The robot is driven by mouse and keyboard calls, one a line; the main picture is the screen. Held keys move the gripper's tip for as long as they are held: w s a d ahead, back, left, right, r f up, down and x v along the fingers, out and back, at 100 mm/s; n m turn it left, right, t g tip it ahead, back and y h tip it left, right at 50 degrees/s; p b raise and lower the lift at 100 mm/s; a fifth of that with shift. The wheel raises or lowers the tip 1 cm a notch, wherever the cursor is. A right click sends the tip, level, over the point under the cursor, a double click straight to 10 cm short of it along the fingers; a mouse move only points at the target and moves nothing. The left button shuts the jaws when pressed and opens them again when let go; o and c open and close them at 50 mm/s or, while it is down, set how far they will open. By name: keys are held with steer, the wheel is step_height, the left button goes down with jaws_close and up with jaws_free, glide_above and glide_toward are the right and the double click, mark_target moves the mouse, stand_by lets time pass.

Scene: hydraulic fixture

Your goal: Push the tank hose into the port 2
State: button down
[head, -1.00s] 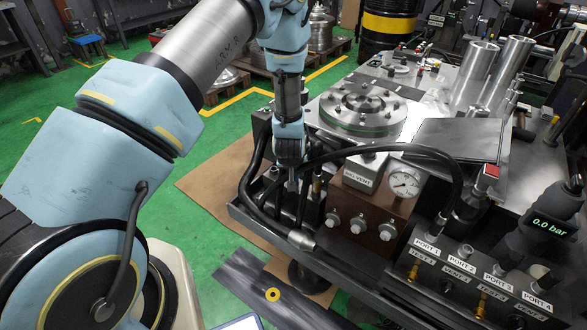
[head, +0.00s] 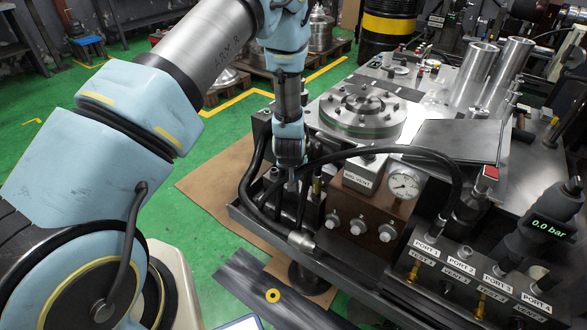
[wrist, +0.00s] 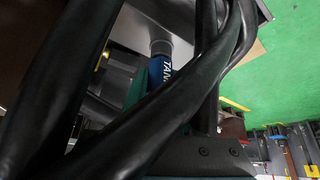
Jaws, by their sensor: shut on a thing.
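My gripper (head: 291,178) hangs low at the left end of the fixture, behind the looping black hoses. It is shut on the tank hose. In the wrist view the tank hose's blue sleeve (wrist: 162,70) shows part of the word TANK below a grey metal collar; black hoses cross in front and hide much of the jaws. Port 2 (head: 464,251) is on the dark port block at the right front, above its PORT 2 label, well to the right of my gripper. I cannot make out the inside of the port.
A black hose (head: 400,151) arches from near my gripper over the brown valve block (head: 372,212) towards port 1. Another hose ends in a metal fitting (head: 302,241) at the front edge. A dark pressure gauge (head: 549,228) reading 0.0 bar stands near port 3.

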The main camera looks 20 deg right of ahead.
steer(key=shift+r+p, duration=1.35)
steer(key=shift+r, duration=0.95)
steer(key=c, duration=1.2)
jaws_free()
jaws_close()
